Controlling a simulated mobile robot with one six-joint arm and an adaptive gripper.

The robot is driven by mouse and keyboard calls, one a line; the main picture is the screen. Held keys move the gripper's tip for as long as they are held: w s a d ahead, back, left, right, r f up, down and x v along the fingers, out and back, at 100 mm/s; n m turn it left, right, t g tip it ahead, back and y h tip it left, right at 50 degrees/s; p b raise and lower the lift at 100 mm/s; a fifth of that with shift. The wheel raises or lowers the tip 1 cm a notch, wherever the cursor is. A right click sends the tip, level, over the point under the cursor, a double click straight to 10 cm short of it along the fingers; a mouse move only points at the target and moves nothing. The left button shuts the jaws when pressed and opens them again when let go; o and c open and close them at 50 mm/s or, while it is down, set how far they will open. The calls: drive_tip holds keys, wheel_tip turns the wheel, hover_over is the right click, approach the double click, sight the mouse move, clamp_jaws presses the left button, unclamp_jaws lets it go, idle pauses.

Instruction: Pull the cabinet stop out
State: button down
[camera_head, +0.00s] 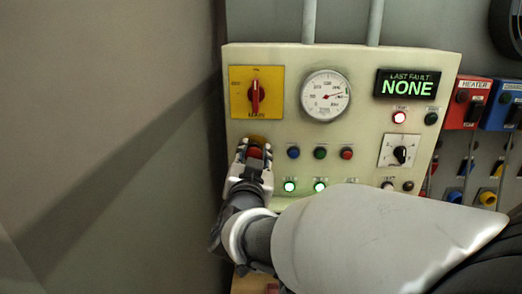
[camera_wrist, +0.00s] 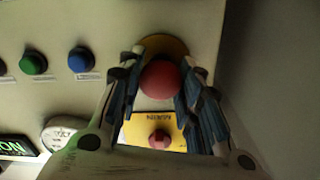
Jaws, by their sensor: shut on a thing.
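The cabinet stop is a red mushroom button (camera_head: 255,153) on a yellow disc (camera_head: 257,140), low on the left of the cream cabinet front (camera_head: 365,85). In the wrist view the red stop (camera_wrist: 160,79) is at the centre, with its yellow disc (camera_wrist: 166,46) behind it. My gripper (camera_head: 254,150) is at the stop, one finger on each side of its head, and is shut on it. In the wrist view the fingers of my gripper (camera_wrist: 162,72) flank the red head. The stop's shaft is hidden behind the head.
A red rotary switch on a yellow plate (camera_head: 256,92) sits just above the stop. A round gauge (camera_head: 325,95), a "LAST FAULT NONE" display (camera_head: 408,83) and small coloured buttons (camera_head: 320,153) are to the right. A grey wall (camera_head: 110,140) stands close on the left.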

drive_tip(key=c, duration=1.5)
unclamp_jaws()
drive_tip(key=shift+s+f, duration=0.1)
drive_tip(key=shift+c, duration=0.2)
drive_tip(key=shift+o, duration=1.3)
drive_tip(key=shift+s, duration=0.15)
drive_tip(key=shift+o, duration=0.9)
drive_tip(key=s, duration=1.2)
drive_tip(key=shift+a, duration=0.2)
drive_tip(key=shift+w, duration=0.1)
